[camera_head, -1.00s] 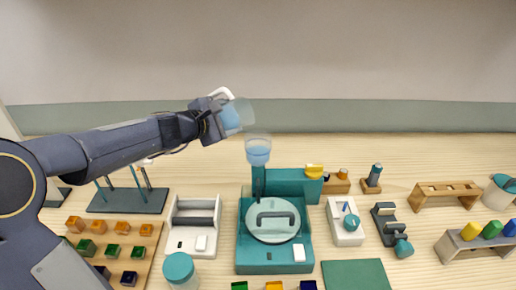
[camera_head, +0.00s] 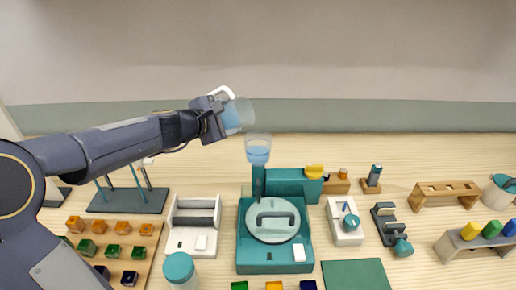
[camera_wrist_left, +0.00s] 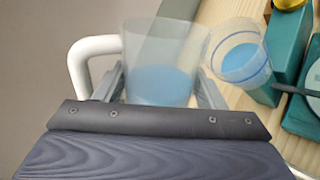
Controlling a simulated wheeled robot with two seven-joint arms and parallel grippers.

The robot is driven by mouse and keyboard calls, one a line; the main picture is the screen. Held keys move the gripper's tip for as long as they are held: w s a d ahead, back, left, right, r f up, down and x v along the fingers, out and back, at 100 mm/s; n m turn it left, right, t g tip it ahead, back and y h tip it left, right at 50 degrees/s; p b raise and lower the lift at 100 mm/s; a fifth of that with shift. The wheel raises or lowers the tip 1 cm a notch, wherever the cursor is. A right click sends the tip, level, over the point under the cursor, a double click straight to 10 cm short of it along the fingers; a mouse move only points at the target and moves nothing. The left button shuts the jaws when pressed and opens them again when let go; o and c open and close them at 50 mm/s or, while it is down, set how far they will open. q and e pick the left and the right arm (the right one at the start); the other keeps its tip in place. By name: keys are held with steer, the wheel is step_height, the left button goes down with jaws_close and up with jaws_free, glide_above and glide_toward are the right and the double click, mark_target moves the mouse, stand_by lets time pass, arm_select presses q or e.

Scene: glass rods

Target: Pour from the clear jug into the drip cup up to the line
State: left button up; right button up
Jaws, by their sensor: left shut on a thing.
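The clear jug (camera_head: 238,115) holds blue liquid and has a white handle. My left gripper (camera_head: 222,120) is shut on it and holds it tilted in the air, up and to the left of the drip cup (camera_head: 258,149). The drip cup is clear, stands on the teal machine's post and holds some blue liquid. In the left wrist view the jug (camera_wrist_left: 162,60) sits between the fingers of my left gripper (camera_wrist_left: 160,88), and the drip cup (camera_wrist_left: 241,52) is to its right. No stream shows clearly between them. My right gripper is not in view.
The teal machine (camera_head: 245,255) with a round lid stands below the cup. A white device (camera_head: 178,240) and a teal-lidded jar (camera_head: 180,268) are to its left, and a rod rack (camera_head: 128,202) is further left. Wooden holders (camera_head: 445,188) stand at right. The air right of the cup is clear.

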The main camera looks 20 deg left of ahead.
arm_select(q)
steer(key=shift+r, duration=0.15)
steer(key=shift+d+r+m, duration=0.1)
steer(key=shift+r+m, duration=0.1)
steer(key=shift+m, duration=0.1)
stand_by(1.5)
steer(key=shift+r+y+p, duration=0.15)
steer(key=shift+y+p, duration=0.15)
steer(key=shift+p, duration=0.05)
steer(key=shift+m, duration=0.3)
steer(key=shift+d+r, duration=0.1)
stand_by(0.4)
steer(key=shift+r+m+p, duration=0.2)
steer(key=shift+m+p, duration=0.1)
steer(key=shift+p, duration=0.05)
stand_by(0.4)
stand_by(0.5)
